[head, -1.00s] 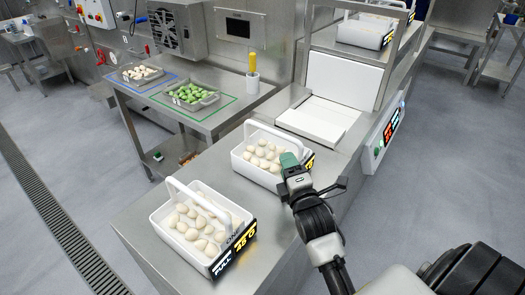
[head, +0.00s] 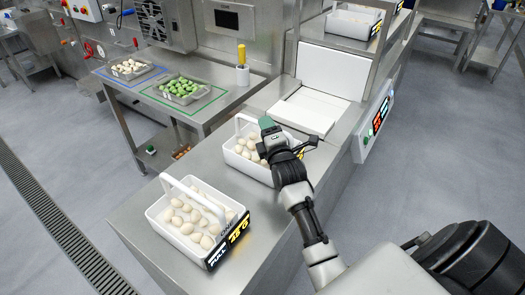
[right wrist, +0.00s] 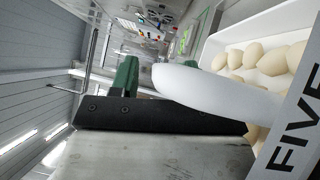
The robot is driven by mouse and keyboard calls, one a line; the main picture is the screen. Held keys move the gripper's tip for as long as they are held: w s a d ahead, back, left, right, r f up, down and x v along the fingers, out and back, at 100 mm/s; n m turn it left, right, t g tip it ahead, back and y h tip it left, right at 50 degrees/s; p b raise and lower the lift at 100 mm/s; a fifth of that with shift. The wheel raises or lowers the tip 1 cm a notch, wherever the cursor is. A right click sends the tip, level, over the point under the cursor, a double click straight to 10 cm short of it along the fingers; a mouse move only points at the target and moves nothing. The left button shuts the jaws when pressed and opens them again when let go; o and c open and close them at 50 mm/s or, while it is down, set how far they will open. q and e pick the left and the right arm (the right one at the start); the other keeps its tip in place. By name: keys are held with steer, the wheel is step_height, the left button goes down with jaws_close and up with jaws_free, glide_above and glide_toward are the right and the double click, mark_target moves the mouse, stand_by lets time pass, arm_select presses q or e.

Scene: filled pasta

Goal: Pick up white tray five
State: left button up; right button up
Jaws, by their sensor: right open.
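White tray five (head: 237,163), filled with pale round pasta, stands on the steel counter behind another full tray. Its end face reads FIVE in the right wrist view (right wrist: 296,125). My right gripper (head: 267,127) is at this tray's raised white handle, with its jaws open. In the right wrist view the handle (right wrist: 195,90) reaches in close to the green fingers (right wrist: 158,72) and partly covers one of them. I cannot tell whether the handle touches them. In the head view my gripper and forearm hide part of the tray and handle. My left gripper is not in view.
A second full white tray (head: 160,217) with an upright handle stands nearer on the counter (head: 135,215). A side table holds metal pans of green (head: 182,88) and pale pasta. More white trays (head: 350,25) sit on a shelf.

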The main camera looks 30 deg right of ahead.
jaws_close()
steer(key=shift+r, duration=0.15)
stand_by(0.4)
